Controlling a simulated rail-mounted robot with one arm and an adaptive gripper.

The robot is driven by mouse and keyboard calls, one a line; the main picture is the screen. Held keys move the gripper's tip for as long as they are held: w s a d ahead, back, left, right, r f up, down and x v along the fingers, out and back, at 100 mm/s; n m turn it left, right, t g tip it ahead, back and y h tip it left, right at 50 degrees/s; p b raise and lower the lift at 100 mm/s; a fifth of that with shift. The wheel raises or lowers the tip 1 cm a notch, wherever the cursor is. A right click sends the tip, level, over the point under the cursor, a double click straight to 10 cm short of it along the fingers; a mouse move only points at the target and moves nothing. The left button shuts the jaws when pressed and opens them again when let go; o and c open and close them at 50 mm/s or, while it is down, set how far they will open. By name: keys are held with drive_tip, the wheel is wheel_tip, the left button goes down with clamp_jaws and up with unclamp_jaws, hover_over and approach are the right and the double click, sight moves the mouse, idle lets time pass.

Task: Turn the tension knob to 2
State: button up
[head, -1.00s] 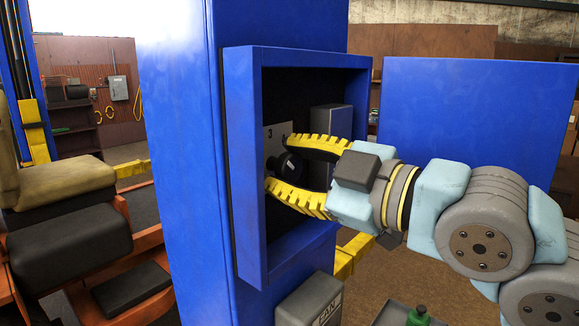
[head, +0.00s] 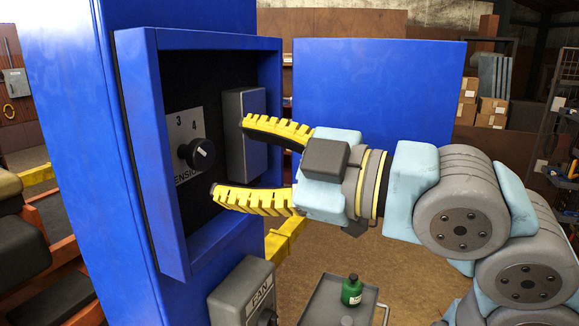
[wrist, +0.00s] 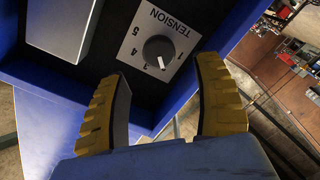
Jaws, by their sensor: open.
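The tension knob (head: 197,154) is a round black knob with a white mark, on a white TENSION plate (head: 184,125) inside a blue-framed recess. In the head view, 3 and 4 are readable above it. In the wrist view, the knob (wrist: 158,50) has its white mark towards the bottom of the picture; the numeral there is hard to read. My gripper (head: 230,155) is open and empty, its yellow fingers apart and to the right of the knob, not touching it. The gripper also shows in the wrist view (wrist: 160,76), with the knob beyond the gap between its fingers.
A grey box (head: 236,145) is mounted beside the plate in the recess, near the upper finger. The blue frame (head: 150,150) edges the recess. Below are a grey FAN box (head: 240,293) and a grey tray (head: 322,302) holding a green bottle (head: 352,290).

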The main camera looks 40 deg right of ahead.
drive_tip(key=v, duration=0.6)
drive_tip(key=shift+s+a, duration=0.1)
idle(0.6)
